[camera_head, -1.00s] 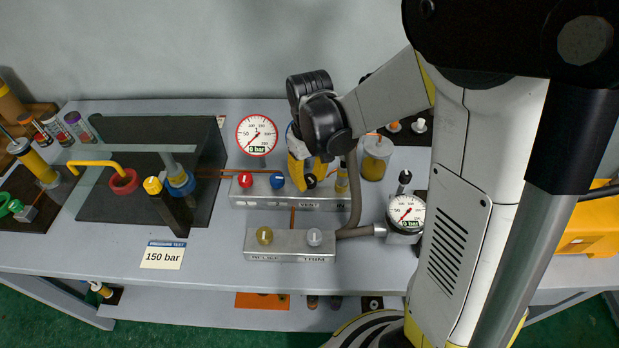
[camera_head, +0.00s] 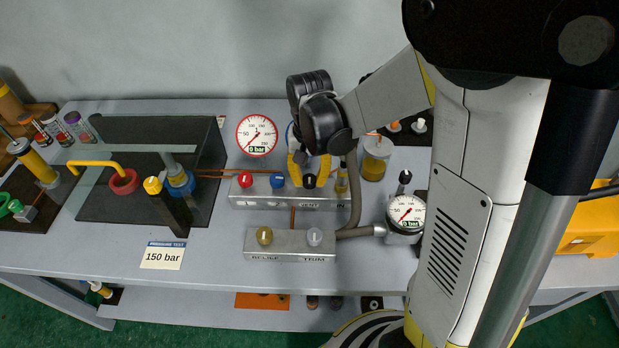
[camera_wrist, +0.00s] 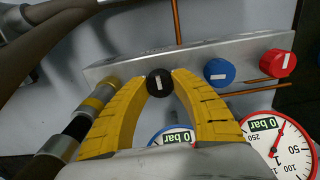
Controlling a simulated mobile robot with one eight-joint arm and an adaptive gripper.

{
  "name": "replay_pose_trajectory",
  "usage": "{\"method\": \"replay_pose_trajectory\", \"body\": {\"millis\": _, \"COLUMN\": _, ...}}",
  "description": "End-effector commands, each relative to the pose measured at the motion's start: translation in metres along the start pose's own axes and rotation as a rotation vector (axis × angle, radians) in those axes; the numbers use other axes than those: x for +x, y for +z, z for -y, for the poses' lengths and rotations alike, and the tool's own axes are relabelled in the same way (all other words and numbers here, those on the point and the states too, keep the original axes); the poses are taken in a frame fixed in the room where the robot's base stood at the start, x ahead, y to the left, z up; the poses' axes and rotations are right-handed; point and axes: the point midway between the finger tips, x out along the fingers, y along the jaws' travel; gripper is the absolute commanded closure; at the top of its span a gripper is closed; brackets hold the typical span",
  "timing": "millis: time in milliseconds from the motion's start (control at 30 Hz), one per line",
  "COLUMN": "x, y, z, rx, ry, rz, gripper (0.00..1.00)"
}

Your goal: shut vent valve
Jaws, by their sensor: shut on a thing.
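A small black knob (camera_head: 309,181) sits at the right end of the rear metal block (camera_head: 240,199). In the wrist view, the fingertips (camera_wrist: 159,82) close on opposite sides of the black knob (camera_wrist: 158,84). Its white mark shows, running nearly along the finger direction. A blue knob (camera_wrist: 219,71) and a red knob (camera_wrist: 280,62) are beside it on the same block, clear of the fingers.
A round gauge (camera_head: 257,135) reading 0 bar stands behind the block. A front block (camera_head: 290,254) carries gold and grey knobs. A second gauge (camera_head: 405,212), a hose (camera_head: 355,200) and a jar (camera_head: 376,157) stand to the right. A "150 bar" card (camera_head: 163,255) lies at left.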

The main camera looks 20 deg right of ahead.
Motion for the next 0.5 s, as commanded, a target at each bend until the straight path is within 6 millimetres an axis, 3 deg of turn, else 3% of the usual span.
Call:
{"method": "replay_pose_trajectory", "body": {"millis": 467, "x": 0.0000, "y": 0.0000, "z": 0.0000, "rx": 0.017, "ry": 0.000, "rz": 0.000, "gripper": 1.00}}
{"method": "replay_pose_trajectory", "body": {"millis": 500, "x": 0.0000, "y": 0.0000, "z": 0.0000, "rx": 0.016, "ry": 0.000, "rz": 0.000, "gripper": 0.68}}
